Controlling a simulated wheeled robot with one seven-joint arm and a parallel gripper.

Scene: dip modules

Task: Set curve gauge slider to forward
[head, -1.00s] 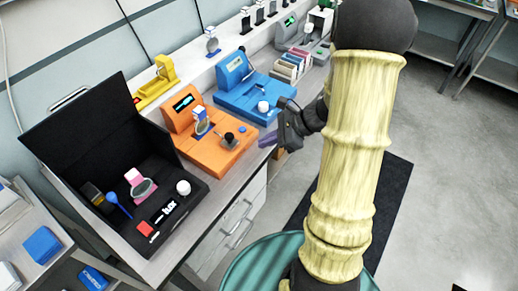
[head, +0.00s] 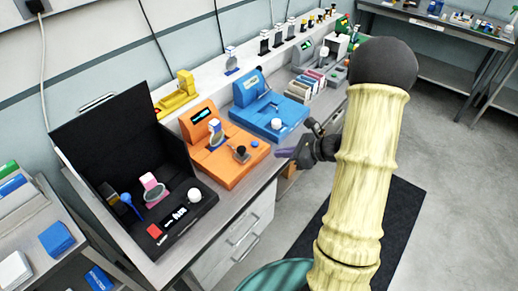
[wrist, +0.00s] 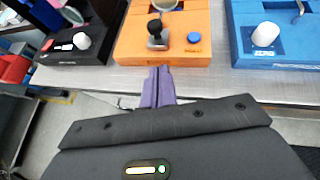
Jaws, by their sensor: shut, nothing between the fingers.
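No label that I can read marks the curve gauge, so I cannot tell which bench module it is. The orange module (head: 230,171) carries a black knob (head: 240,151) on a small metal plate, and a blue button. In the wrist view the black knob (wrist: 155,27) stands upright just beyond my fingers. My gripper (head: 285,152) is shut and empty, off the bench's front edge, beside the orange module. Its purple fingers show in the wrist view (wrist: 158,86), pointing at the orange module's front, apart from it. A blue module (head: 262,122) with a white knob (head: 276,124) stands to its right.
An open black case (head: 197,222) with a white knob, a red button and a pink-framed lens stands left of the orange module. A yellow device (head: 178,96) is behind. Several small devices line the back ledge. Open floor (head: 440,190) lies at right.

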